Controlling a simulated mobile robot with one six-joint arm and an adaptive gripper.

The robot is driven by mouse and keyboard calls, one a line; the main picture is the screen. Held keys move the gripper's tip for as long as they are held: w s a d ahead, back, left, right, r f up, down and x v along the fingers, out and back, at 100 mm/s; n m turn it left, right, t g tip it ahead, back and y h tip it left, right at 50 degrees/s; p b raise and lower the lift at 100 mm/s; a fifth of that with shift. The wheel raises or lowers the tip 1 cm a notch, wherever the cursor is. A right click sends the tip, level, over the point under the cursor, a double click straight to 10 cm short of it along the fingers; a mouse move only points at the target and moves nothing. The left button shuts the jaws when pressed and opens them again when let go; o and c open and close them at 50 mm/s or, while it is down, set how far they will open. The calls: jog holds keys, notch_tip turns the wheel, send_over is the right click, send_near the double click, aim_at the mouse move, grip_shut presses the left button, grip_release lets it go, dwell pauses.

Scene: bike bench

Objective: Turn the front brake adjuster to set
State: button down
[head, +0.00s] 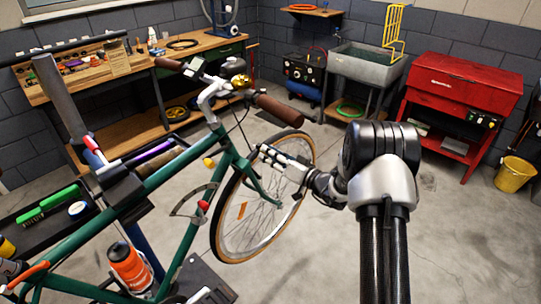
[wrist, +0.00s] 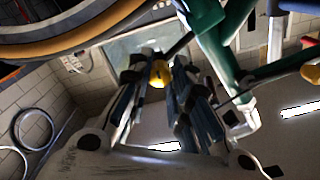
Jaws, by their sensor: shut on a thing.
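The green bike (head: 178,178) is held in a stand, with its front wheel (head: 228,232) at the right. My gripper (head: 264,153) reaches in from the right beside the fork and the top of the front wheel. In the wrist view, my gripper (wrist: 160,72) is shut on a small yellow knob (wrist: 159,75), which looks like the front brake adjuster. The green fork and frame (wrist: 207,20) are just beyond it. In the head view the fingers hide this knob. Its turn setting cannot be read.
The tyre (wrist: 85,32) passes close to my fingers at the upper left of the wrist view. The handlebar (head: 270,105) with its grip is above my gripper. A red parts washer (head: 460,95) and a yellow bucket (head: 514,174) stand at the right. The floor between is clear.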

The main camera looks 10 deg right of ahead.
jog(key=shift+n, duration=3.9)
jog(key=c, duration=1.4)
grip_release()
jog(key=shift+c, duration=0.2)
jog(key=shift+d, duration=0.1)
jog(key=v, duration=0.7)
jog(key=shift+s, duration=0.15)
jog(key=shift+d, duration=0.1)
